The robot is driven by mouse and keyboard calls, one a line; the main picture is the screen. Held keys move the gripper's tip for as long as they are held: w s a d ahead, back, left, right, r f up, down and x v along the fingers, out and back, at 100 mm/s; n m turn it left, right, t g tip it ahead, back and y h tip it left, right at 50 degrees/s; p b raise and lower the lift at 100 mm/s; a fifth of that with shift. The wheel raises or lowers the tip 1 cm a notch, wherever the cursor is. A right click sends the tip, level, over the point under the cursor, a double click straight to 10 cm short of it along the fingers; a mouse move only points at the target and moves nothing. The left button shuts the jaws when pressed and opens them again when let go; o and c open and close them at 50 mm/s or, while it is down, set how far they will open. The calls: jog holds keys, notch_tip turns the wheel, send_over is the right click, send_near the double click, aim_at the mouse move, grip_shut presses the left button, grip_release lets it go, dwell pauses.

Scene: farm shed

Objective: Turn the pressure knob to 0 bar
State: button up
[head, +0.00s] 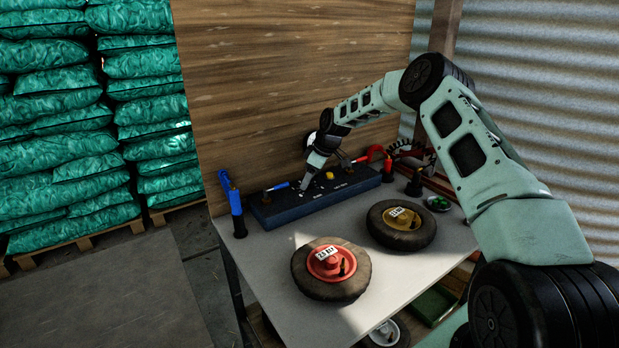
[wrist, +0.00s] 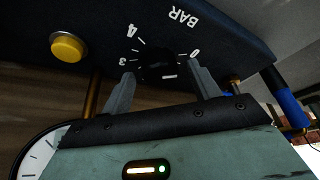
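The pressure knob (wrist: 160,64) is a dark round knob on the dark control panel (head: 268,213). The wrist view shows white marks 0, 3 and 4 and the word BAR around it. A short white line shows near the knob's lower edge; I cannot tell for sure which mark the knob points to. My gripper (wrist: 162,73) has its fingers apart, one on each side of the knob, with small dark gaps that seem to remain. Whether either finger touches it is unclear. In the head view my gripper (head: 308,184) is down at the panel and hides the knob.
A yellow button (wrist: 67,47) sits on the panel beside the knob. A round gauge (wrist: 38,152) is close to my wrist. A blue tool (head: 235,203) stands left of the panel. Red-hubbed (head: 331,285) and yellow-hubbed (head: 402,238) wheels lie on the table in front.

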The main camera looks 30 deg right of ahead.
jog(key=b+v, duration=0.1)
jog(key=v, duration=1.6)
jog(key=shift+r+b, duration=0.15)
jog(key=shift+b, duration=0.2)
jog(key=shift+d, duration=0.1)
jog(key=s+a+r+g, duration=0.1)
jog(key=s+a, duration=0.3)
jog(key=a, duration=0.6)
jog(key=s+a+n+g, duration=0.1)
jog(key=s+a, duration=0.4)
jog(key=a, duration=0.5)
jog(key=s+a+r, duration=0.1)
jog(key=s+a, duration=0.3)
jog(key=a, duration=0.5)
jog(key=s+a+f+g+h+p, duration=0.1)
jog(key=s+a, duration=0.3)
jog(key=s, duration=0.4)
jog(key=s+a, duration=0.5)
jog(key=s, duration=0.3)
jog(key=s+d+f+m+h, duration=0.1)
jog(key=s+f, duration=0.1)
jog(key=s, duration=1.4)
jog(key=shift+d+f+p, duration=0.2)
jog(key=shift+f+p, duration=0.1)
